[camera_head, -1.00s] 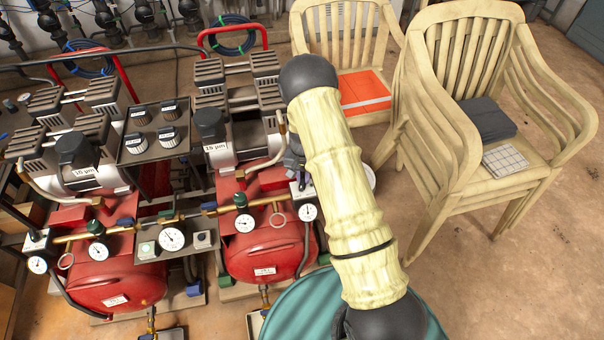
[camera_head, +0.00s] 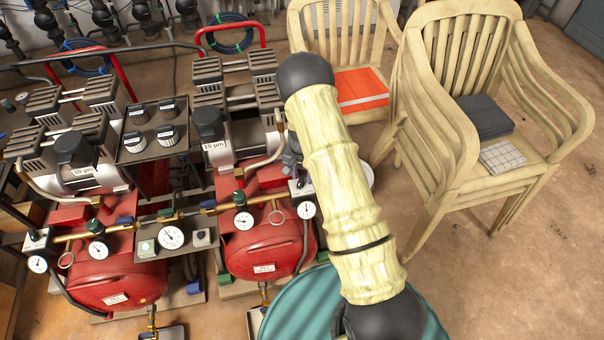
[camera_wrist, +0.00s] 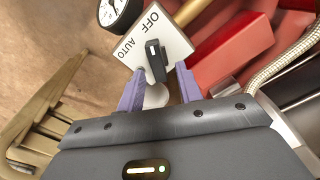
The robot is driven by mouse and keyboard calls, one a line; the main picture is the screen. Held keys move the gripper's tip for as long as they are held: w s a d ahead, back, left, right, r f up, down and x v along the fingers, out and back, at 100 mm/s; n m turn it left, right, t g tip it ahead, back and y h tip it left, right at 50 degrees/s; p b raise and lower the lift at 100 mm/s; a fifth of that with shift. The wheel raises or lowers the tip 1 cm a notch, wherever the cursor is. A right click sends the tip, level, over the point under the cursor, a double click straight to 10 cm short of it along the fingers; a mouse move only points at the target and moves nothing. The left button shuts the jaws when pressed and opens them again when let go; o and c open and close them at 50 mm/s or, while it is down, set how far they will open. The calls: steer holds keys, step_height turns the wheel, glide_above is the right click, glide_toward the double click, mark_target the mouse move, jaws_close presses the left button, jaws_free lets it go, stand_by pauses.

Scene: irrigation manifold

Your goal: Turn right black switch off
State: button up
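The right black switch (camera_wrist: 155,62) sits on a white plate (camera_wrist: 176,42) marked OFF and AUTO in the wrist view. It is an elongated knob with a small white mark near one end. I cannot tell for sure which label it points to. My gripper (camera_wrist: 160,84) is open, with its two purple fingers apart on either side of the knob's near end. Contact cannot be told. In the head view the right switch box (camera_head: 301,188) shows beside the right red tank, and my arm hides most of the gripper. A similar left switch box (camera_head: 36,240) stands at far left.
A pressure gauge (camera_head: 306,210) hangs just below the right switch box. The right red tank (camera_head: 265,250), brass pipes and a hose crowd the left of it. Wooden chairs (camera_head: 440,150) stand to the right. A teal drum (camera_head: 300,305) is below my arm.

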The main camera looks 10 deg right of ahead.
mark_target(302, 177)
steer(key=shift+r, duration=0.1)
step_height(302, 177, up, 17)
steer(key=p, duration=0.1)
steer(key=shift+p, duration=0.3)
steer(key=shift+r, duration=0.1)
stand_by(0.4)
steer(key=s+r+n+t, duration=0.1)
steer(key=s+r+n, duration=0.2)
steer(key=s+r, duration=0.55)
steer(key=s+r+n+t, duration=0.2)
steer(key=s+r+n, duration=0.1)
steer(key=s, duration=1.1)
step_height(302, 177, up, 15)
steer(key=p, duration=1.6)
steer(key=shift+a+r, duration=0.15)
steer(key=shift+r, duration=0.05)
